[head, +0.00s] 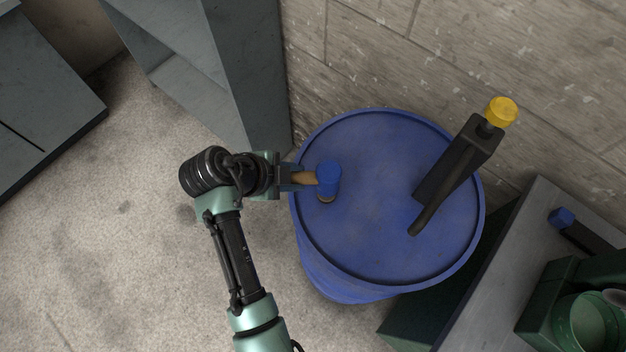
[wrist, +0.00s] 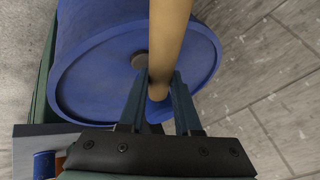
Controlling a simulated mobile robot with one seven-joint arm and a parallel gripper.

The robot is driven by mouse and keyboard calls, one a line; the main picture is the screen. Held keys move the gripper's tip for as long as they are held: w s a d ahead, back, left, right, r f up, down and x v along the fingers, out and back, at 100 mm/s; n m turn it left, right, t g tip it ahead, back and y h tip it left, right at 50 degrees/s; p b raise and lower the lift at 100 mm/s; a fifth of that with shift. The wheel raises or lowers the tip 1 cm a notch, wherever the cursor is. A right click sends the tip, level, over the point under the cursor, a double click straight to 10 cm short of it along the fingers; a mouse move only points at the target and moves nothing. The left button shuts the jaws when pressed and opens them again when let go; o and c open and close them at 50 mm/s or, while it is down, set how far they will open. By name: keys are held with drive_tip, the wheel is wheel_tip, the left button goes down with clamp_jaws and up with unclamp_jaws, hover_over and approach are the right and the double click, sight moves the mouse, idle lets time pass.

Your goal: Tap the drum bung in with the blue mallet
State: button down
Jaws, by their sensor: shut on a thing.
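The blue mallet has a blue head (head: 328,174) and a tan wooden handle (head: 304,178). My gripper (head: 298,178) is shut on the handle, close to the head. The wrist view shows my gripper (wrist: 157,82) with a finger on each side of the handle (wrist: 171,35); only a little of the blue head (wrist: 157,112) shows there. The blue drum (head: 385,255) stands upright. The drum bung (head: 326,199), small and brownish, shows just below the mallet head and is partly covered. It also shows in the wrist view (wrist: 140,61). I cannot tell whether head and bung touch.
A block wall (head: 480,50) is behind. A grey shelf unit (head: 235,70) is at upper left. A bench (head: 510,240) with a green container is at right. The floor at left is clear.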

drive_tip(key=shift+r, duration=0.15)
wheel_tip(320, 180, down, 4)
drive_tip(key=b, duration=0.3)
drive_tip(key=shift+b, duration=0.35)
drive_tip(key=shift+r+p, duration=1.15)
drive_tip(key=shift+r, duration=0.1)
drive_tip(key=shift+r, duration=0.1)
wheel_tip(320, 180, up, 5)
drive_tip(key=p, duration=0.4)
